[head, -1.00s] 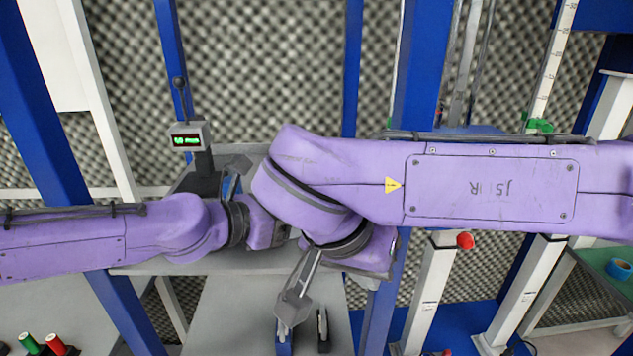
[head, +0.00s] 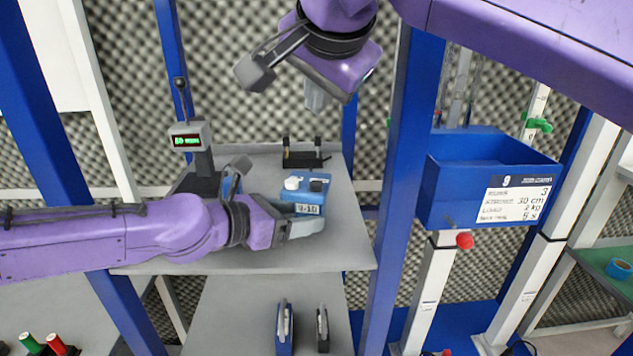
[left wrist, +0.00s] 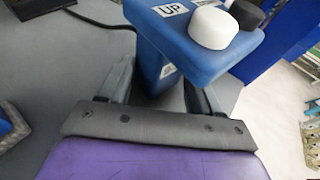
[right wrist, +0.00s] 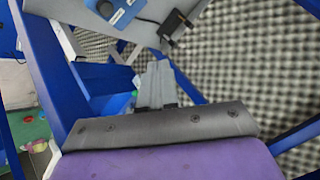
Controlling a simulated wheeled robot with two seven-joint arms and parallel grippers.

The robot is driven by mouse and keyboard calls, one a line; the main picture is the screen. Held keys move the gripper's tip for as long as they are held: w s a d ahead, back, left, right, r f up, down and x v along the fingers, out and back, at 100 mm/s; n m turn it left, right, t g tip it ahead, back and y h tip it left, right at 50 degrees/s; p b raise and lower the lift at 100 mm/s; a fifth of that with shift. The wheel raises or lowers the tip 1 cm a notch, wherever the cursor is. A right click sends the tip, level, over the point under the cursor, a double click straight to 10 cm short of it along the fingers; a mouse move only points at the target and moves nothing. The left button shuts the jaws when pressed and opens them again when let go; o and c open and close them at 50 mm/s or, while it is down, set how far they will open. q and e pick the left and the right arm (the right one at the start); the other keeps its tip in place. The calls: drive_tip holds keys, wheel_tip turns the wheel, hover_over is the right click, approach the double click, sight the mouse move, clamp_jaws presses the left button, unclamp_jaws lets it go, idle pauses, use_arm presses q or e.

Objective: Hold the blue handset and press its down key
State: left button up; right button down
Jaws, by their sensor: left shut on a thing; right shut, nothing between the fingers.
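The blue handset (head: 309,194) is above the grey table, with a white key (head: 292,183) and a black key (head: 316,185) on top. My left gripper (head: 303,227) is shut on the handset's lower body. My right gripper (head: 317,97) is shut and empty, above and apart from the handset. Its closed fingers show in the right wrist view (right wrist: 156,84), with the handset (right wrist: 120,12) at the top.
A small display (head: 187,140) with lit green characters stands left of the handset. A dark holder (head: 303,156) sits behind it on the table (head: 340,245). A blue post (head: 400,170) and a labelled blue bin (head: 450,195) stand to the right.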

sight(319, 186)
drive_tip(key=shift+f, duration=0.1)
drive_tip(key=shift+f, duration=4.4)
drive_tip(key=shift+f, duration=0.4)
